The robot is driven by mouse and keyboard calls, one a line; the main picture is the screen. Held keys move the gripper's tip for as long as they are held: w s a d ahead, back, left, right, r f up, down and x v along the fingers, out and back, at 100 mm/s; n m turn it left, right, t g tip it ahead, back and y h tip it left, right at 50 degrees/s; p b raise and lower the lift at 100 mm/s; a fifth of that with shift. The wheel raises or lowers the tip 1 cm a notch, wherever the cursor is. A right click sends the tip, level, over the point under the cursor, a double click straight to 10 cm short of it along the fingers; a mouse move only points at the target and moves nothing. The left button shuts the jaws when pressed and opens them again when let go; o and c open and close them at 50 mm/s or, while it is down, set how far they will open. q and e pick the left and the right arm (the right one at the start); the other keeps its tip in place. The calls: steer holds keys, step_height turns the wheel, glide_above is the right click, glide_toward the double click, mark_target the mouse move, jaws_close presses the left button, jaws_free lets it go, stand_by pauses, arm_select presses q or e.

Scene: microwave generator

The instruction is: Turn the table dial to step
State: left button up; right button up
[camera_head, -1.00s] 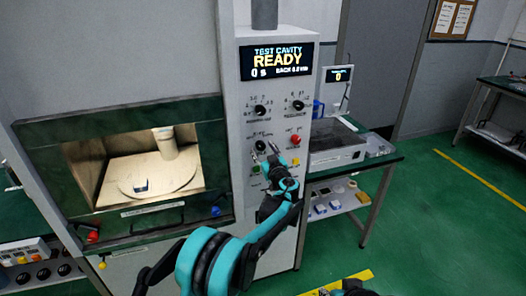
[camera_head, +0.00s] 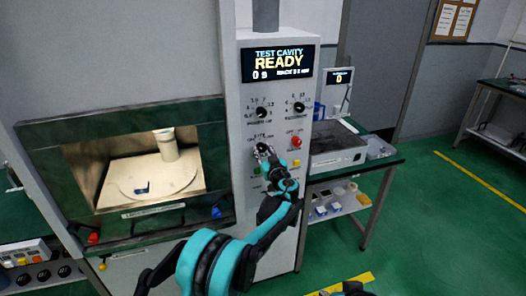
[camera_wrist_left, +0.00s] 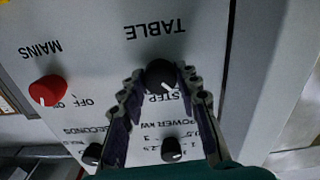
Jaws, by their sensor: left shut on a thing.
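The table dial (camera_wrist_left: 161,74) is a round black knob under the upside-down word TABLE in the left wrist view. A pale mark on it points down toward the lower right, and the word STEP shows just below it. My left gripper (camera_wrist_left: 160,78) has its fingers on either side of the dial and is shut on it. In the head view my left gripper (camera_head: 263,151) is at the panel's lower left dial and mostly hides it. My right gripper is not clearly visible.
The panel (camera_head: 280,213) also holds a red mains knob (camera_wrist_left: 47,90), two upper dials and coloured buttons. Its display (camera_head: 277,63) reads READY. The lit cavity (camera_head: 150,170) is at left. A side table (camera_head: 382,160) stands at right, with clear green floor beyond.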

arm_select(q)
steer(key=m, duration=0.3)
steer(key=shift+m, duration=0.4)
steer(key=shift+m+p, duration=0.4)
steer(key=shift+m, duration=1.6)
steer(key=o, duration=1.2)
steer(key=shift+c, duration=0.2)
steer(key=shift+s+d, duration=0.1)
steer(key=v, duration=1.2)
